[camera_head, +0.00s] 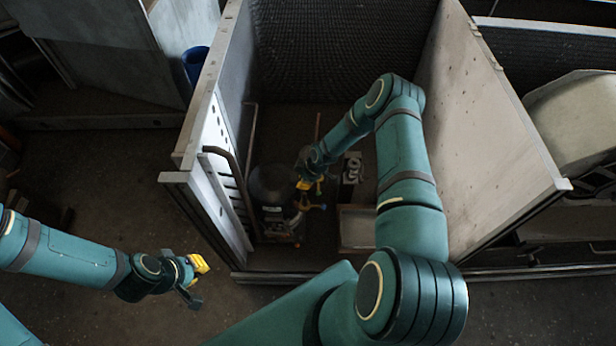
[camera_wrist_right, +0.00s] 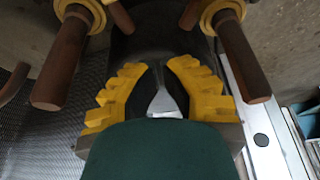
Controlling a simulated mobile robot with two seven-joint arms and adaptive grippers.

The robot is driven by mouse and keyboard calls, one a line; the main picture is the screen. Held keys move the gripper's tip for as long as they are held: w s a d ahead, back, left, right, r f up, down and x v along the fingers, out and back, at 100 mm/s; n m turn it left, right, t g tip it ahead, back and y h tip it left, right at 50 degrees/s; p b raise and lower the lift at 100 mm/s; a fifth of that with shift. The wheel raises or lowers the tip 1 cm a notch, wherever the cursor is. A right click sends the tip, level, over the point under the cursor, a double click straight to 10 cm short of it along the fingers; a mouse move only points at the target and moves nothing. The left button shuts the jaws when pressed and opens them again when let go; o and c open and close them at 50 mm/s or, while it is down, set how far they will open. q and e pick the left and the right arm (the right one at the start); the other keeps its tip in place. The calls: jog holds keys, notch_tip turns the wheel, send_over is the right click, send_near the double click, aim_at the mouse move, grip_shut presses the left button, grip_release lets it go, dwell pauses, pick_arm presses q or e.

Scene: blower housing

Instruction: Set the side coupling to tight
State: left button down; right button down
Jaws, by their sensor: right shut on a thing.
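In the head view, my right gripper (camera_head: 311,184) is inside the open-topped housing beside a dark rounded machine (camera_head: 270,184). In the right wrist view its yellow fingers (camera_wrist_right: 157,98) are shut on a narrow grey metal piece (camera_wrist_right: 165,103). I cannot tell whether this piece belongs to the side coupling, or how the coupling is set. Two brown rods with yellow collars, one at left (camera_wrist_right: 63,65) and one at right (camera_wrist_right: 242,55), stand beyond the fingers. My left gripper (camera_head: 194,279) is outside the housing, low at left, empty, with its fingers apart.
A grey left wall (camera_head: 214,90) and a pale right wall (camera_head: 480,110) bound the housing. A shallow tray (camera_head: 355,228) and a small grey part (camera_head: 351,167) lie on its floor. A blue bin (camera_head: 196,65) stands outside at left. Floor is clear around my left gripper.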

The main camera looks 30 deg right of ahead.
jog(key=shift+s+d+f, duration=0.35)
jog(key=shift+f, duration=0.3)
jog(key=shift+s+d+f, duration=0.3)
jog(key=shift+f, duration=0.3)
jog(key=shift+s+d+f, duration=0.35)
jog(key=shift+f, duration=0.3)
jog(key=shift+s+d+n+b, duration=0.15)
jog(key=shift+n+b, duration=0.25)
jog(key=shift+b, duration=0.3)
